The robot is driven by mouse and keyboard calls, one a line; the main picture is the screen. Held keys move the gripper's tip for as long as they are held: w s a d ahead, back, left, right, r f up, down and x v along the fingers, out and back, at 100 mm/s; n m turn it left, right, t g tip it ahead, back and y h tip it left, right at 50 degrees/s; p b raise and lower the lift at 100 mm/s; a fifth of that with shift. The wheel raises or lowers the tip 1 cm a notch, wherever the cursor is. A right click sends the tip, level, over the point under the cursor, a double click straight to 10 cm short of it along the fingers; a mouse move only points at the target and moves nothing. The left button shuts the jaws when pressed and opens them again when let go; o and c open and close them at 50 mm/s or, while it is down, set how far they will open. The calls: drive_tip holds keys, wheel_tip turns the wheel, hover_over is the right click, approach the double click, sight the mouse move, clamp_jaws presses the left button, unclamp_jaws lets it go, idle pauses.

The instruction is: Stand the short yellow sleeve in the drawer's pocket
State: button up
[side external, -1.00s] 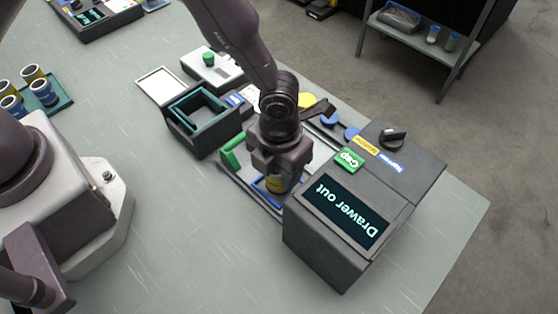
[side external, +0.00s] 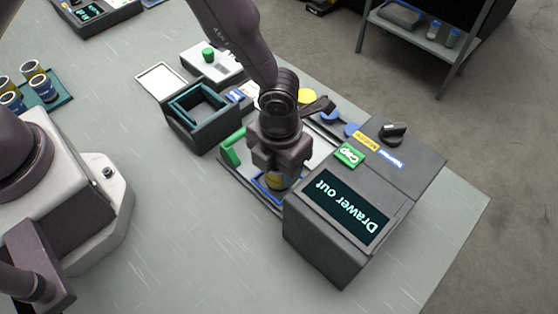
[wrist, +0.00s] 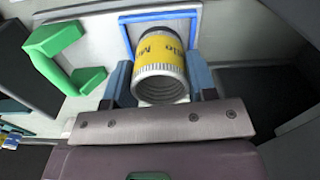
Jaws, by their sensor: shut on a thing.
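The short yellow sleeve (wrist: 160,52) has a yellow band with dark lettering and a pale ribbed rim. My gripper (wrist: 160,82) is shut on it, with one blue-grey finger on each side. The drawer's pocket has a blue square frame (wrist: 126,36), and the sleeve's far end is at this frame in the wrist view. In the side view, the sleeve (side external: 275,183) shows under my gripper (side external: 276,174), over or inside the blue frame (side external: 262,190). The sleeve looks upright. I cannot tell whether its base touches the pocket floor.
A green handle (side external: 232,148) stands on the drawer's left part. The dark machine box with a "Drawer out" screen (side external: 345,208) is close on the right. A dark open box with a teal rim (side external: 190,97) stands behind left. Several sleeves stand on a teal tray (side external: 60,102) at far left.

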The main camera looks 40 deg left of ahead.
drive_tip(key=o, duration=1.5)
drive_tip(key=shift+f, duration=0.1)
wheel_tip(320, 180, up, 9)
idle(0.4)
idle(0.5)
